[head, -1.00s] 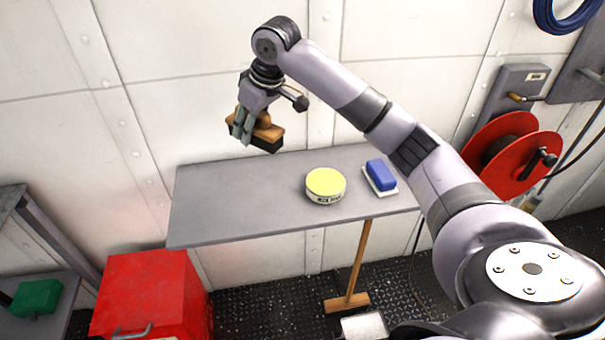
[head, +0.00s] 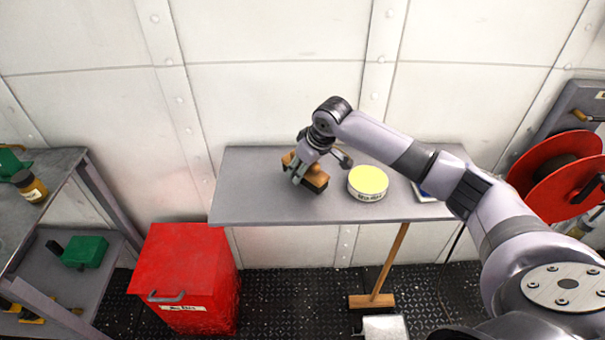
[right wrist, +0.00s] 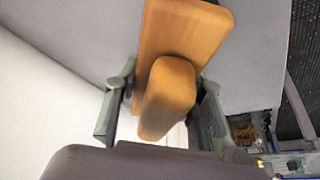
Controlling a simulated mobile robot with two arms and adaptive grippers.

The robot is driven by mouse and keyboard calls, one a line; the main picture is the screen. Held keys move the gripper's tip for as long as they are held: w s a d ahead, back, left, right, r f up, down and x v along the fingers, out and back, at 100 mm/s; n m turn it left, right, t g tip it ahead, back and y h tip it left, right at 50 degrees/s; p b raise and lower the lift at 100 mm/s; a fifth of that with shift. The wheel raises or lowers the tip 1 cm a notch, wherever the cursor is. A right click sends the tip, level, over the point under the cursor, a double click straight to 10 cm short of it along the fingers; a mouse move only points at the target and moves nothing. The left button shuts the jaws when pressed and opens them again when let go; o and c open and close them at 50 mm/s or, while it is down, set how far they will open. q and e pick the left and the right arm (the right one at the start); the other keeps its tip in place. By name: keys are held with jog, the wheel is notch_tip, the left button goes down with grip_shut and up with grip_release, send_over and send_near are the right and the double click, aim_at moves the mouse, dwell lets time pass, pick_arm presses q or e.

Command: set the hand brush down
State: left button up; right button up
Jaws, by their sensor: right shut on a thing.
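The hand brush (head: 316,179) has a wooden body with dark bristles below. My right gripper (head: 300,172) is shut on it at the left part of the grey wall shelf (head: 250,201). In the right wrist view the wooden grip of the brush (right wrist: 168,95) sits between the two fingers of my right gripper (right wrist: 165,110). The brush is low over the shelf top; I cannot tell whether its bristles touch the surface. My left gripper is not in view.
A round tin with a yellow lid (head: 368,182) stands just right of the brush. A blue-and-white item (head: 424,193) is partly hidden behind my arm. A red bin (head: 185,270) stands below left. The shelf's left end is bare.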

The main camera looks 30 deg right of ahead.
aim_at(316, 164)
jog(key=shift+f, duration=1.25)
jog(key=o, duration=1.1)
jog(key=shift+f, duration=0.1)
jog(key=v, duration=1.2)
jog(key=shift+w, duration=0.1)
